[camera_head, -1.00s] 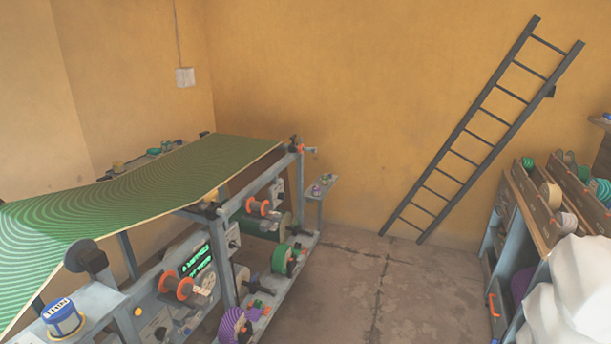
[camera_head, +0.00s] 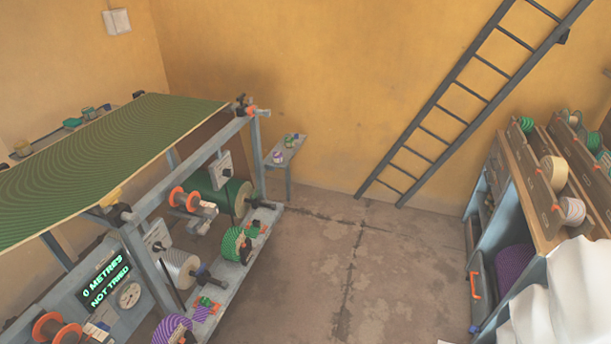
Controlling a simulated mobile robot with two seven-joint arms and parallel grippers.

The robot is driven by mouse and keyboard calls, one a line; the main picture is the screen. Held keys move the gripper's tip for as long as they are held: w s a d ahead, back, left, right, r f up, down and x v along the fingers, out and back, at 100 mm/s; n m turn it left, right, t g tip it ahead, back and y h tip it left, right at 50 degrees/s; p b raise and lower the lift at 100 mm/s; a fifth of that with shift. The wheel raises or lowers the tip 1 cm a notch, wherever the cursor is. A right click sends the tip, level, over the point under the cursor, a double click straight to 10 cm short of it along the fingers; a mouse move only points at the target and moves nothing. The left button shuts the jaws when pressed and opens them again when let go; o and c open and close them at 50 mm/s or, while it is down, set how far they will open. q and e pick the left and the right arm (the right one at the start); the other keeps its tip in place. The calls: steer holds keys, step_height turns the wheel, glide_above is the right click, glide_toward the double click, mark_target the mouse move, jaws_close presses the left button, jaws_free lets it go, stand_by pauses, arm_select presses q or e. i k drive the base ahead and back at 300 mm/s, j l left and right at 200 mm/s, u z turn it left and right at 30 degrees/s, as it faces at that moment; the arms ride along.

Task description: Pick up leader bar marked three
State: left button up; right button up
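I cannot make out a leader bar marked three in this view; any such marking is too small to read. The press frame (camera_head: 140,250) stands at the left, with a green striped sheet (camera_head: 110,150) over its top. Orange-flanged spools (camera_head: 184,198), a green-wound roll (camera_head: 234,243) and a purple-wound roll (camera_head: 172,329) sit along its side. Neither of my grippers is in view.
A small side table (camera_head: 288,152) with little coloured items stands beyond the press. A ladder (camera_head: 470,100) leans on the yellow wall. A rack of rolls (camera_head: 540,180) and white crumpled material (camera_head: 560,300) stand at the right. The concrete floor (camera_head: 350,265) between is clear.

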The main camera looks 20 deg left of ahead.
mark_target(256, 223)
steer(key=i+u, duration=0.15)
steer(key=i, duration=0.35)
steer(key=i+l+u, duration=0.15)
steer(key=i, duration=0.35)
steer(key=i+l+u, duration=0.2)
steer(key=i, duration=0.25)
steer(key=i+l+u, duration=0.15)
steer(key=i+u, duration=0.15)
steer(key=u, duration=0.15)
steer(key=i+l+u, duration=0.2)
steer(key=u, duration=0.2)
steer(key=i+l+u, duration=0.25)
steer(key=u, duration=0.2)
steer(key=i+l+u, duration=0.15)
steer(key=l+u, duration=0.7)
steer(key=i+l+u, duration=0.25)
steer(key=i+l, duration=0.3)
